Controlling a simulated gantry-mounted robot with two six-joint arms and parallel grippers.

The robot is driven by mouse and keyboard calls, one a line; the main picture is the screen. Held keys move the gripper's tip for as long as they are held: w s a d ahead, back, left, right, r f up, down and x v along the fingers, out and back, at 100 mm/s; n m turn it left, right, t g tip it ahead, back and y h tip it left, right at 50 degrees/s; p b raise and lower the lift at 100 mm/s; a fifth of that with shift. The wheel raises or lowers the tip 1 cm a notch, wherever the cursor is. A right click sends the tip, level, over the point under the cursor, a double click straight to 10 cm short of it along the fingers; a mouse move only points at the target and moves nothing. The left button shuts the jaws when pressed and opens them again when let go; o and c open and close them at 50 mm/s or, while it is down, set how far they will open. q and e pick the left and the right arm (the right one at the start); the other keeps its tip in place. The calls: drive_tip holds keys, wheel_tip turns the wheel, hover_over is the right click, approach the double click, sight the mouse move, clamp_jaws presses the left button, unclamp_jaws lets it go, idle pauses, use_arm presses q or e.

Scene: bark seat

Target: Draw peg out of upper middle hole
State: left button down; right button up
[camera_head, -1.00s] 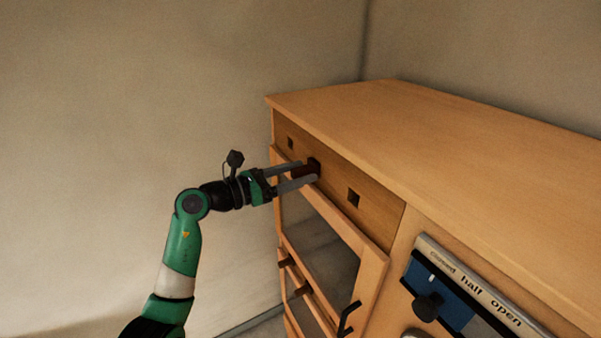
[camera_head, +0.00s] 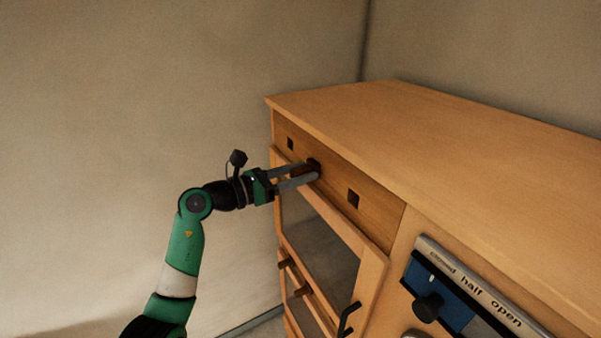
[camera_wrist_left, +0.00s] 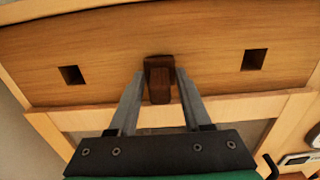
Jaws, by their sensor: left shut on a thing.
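The dark brown peg (camera_wrist_left: 159,82) sticks out of the upper middle hole in the wooden cabinet's top panel. In the head view the peg (camera_head: 314,164) is partly covered by the fingers. My left gripper (camera_head: 312,172) is shut on the peg, with one finger on each side of it. In the left wrist view the gripper (camera_wrist_left: 160,75) has its two grey fingertips against the peg's sides. The hole itself is hidden behind the peg. My right gripper is not in view.
Empty square holes flank the peg: one at the left (camera_head: 291,143) and one at the right (camera_head: 353,198). Below is a glass-fronted door (camera_head: 320,240) with a black handle (camera_head: 347,318). A blue panel with a black knob (camera_head: 428,306) sits at the right.

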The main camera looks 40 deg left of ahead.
use_arm(q)
drive_tip(key=v, duration=1)
idle(0.9)
drive_tip(key=shift+s, duration=0.15)
idle(0.4)
